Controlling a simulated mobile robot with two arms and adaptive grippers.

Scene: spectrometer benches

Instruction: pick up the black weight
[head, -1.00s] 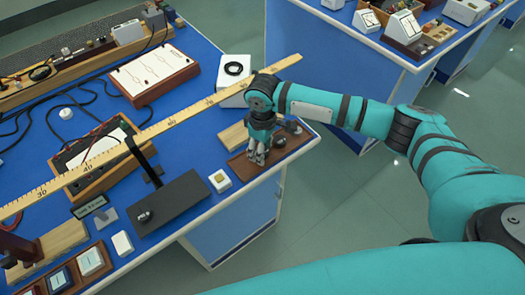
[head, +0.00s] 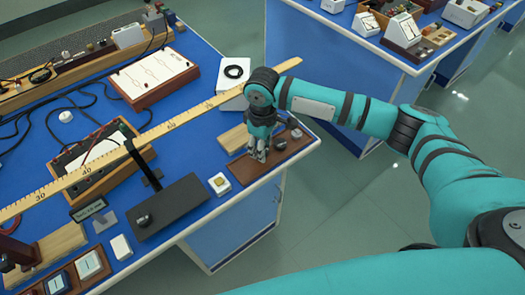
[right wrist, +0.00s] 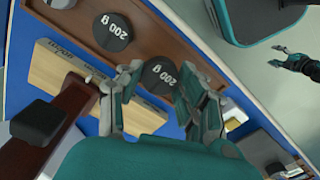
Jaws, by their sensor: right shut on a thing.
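A black round weight marked "200 g" (right wrist: 159,75) is between the fingers of my right gripper (right wrist: 155,88) in the right wrist view. The gripper is shut on it, low over a brown wooden tray (right wrist: 150,36). In the head view my right gripper (head: 259,153) points down at the tray (head: 299,149) and hides the held weight. I cannot tell whether the weight still touches the tray. A second black "200 g" weight (right wrist: 112,31) lies beside it on the tray. My left gripper (right wrist: 283,56) shows small at the right of the wrist view, with its fingers apart and empty.
A pale wooden block (head: 234,138) lies beside the tray. A long yellow ruler (head: 180,121) crosses the blue bench. A small white box (head: 220,184) and a dark stand base (head: 170,207) are to the left. The bench edge is close to the tray.

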